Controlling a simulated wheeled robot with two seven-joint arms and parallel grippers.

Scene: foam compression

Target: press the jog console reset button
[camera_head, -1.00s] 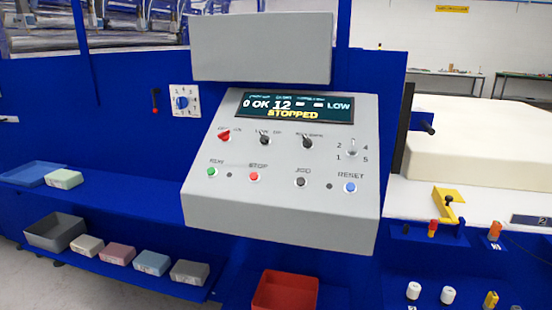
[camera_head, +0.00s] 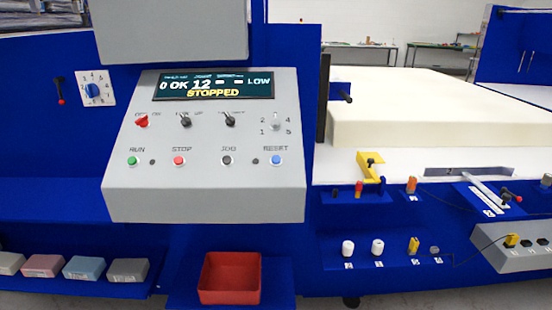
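The jog console (camera_head: 205,195) is a grey sloped box in the left half of the head view. Its blue button under the RESET label (camera_head: 276,160) sits at the right end of the lower button row. A black button under JOG (camera_head: 227,160), a red one under STOP (camera_head: 179,160) and a green one under RUN (camera_head: 132,161) are in the same row. The display (camera_head: 216,85) reads "0 OK 12", "LOW" and "STOPPED". Nothing covers the reset button. Neither of my grippers is in view.
A red bin (camera_head: 231,278) stands on a low shelf below the console. Several coloured blocks lie on the lower left shelf. A large cream foam slab (camera_head: 430,110) lies on the white table at right. Small fittings and a grey socket box (camera_head: 515,250) are at lower right.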

